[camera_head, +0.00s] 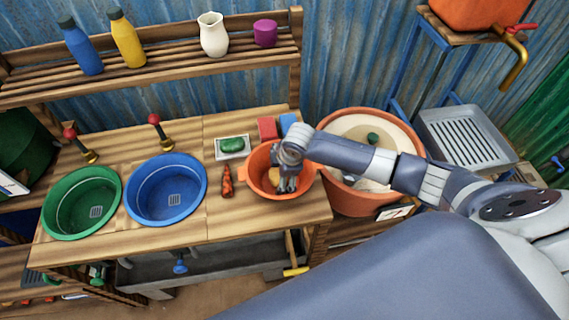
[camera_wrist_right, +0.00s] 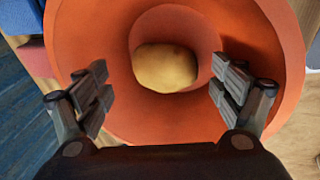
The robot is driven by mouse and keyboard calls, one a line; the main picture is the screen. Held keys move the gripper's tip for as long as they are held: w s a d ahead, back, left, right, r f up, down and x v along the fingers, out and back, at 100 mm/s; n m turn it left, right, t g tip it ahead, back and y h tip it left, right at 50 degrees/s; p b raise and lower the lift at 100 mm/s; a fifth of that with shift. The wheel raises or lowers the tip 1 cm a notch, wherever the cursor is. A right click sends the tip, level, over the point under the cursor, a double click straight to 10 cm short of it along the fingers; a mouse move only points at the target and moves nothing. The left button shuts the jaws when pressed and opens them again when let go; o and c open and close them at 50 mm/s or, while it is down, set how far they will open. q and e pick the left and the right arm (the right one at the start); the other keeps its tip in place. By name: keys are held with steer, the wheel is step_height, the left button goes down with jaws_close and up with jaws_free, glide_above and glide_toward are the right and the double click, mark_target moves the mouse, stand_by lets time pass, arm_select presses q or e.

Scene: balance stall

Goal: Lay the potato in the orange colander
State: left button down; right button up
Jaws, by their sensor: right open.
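The orange colander (camera_head: 305,184) stands at the right end of the wooden counter. The potato (camera_wrist_right: 165,66) lies inside it, on the bottom, as the right wrist view (camera_wrist_right: 75,40) of the colander shows. In the head view a small part of the potato (camera_head: 273,175) shows beside my gripper. My right gripper (camera_head: 286,186) points down into the colander from above. In the right wrist view its fingers (camera_wrist_right: 163,92) are spread wide, with nothing between the tips, and the potato is apart from them. My left gripper is not in view.
A carrot (camera_head: 227,181) lies left of the colander, and a green soap-like piece (camera_head: 232,144) lies on a white dish behind. Red (camera_head: 267,128) and blue (camera_head: 288,121) blocks stand behind the colander. A blue basin (camera_head: 200,205) and green basin (camera_head: 50,220) are set in the counter; a large orange tub (camera_head: 352,203) stands right.

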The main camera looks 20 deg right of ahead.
steer(key=a+v, duration=0.1)
steer(key=v, duration=0.9)
steer(key=s+a+f+m+y, duration=0.15)
steer(key=s+a+m, duration=0.25)
steer(key=s+a, duration=0.5)
steer(key=s+d+m+h, duration=0.1)
steer(key=s+d+m, duration=0.3)
steer(key=s, duration=0.2)
steer(key=s+d+m+h, duration=0.1)
steer(key=s+d+m, duration=0.35)
steer(key=s, duration=0.25)
step_height(320, 180, down, 32)
steer(key=s+g+b, duration=0.2)
steer(key=s+b, duration=0.1)
steer(key=b, duration=0.1)
steer(key=s+d+f+b, duration=0.2)
steer(key=s+f+b, duration=0.1)
steer(key=s+f, duration=1.3)
steer(key=shift+d+f+g, duration=0.35)
steer(key=shift+f+g, duration=0.05)
steer(key=shift+f, duration=0.55)
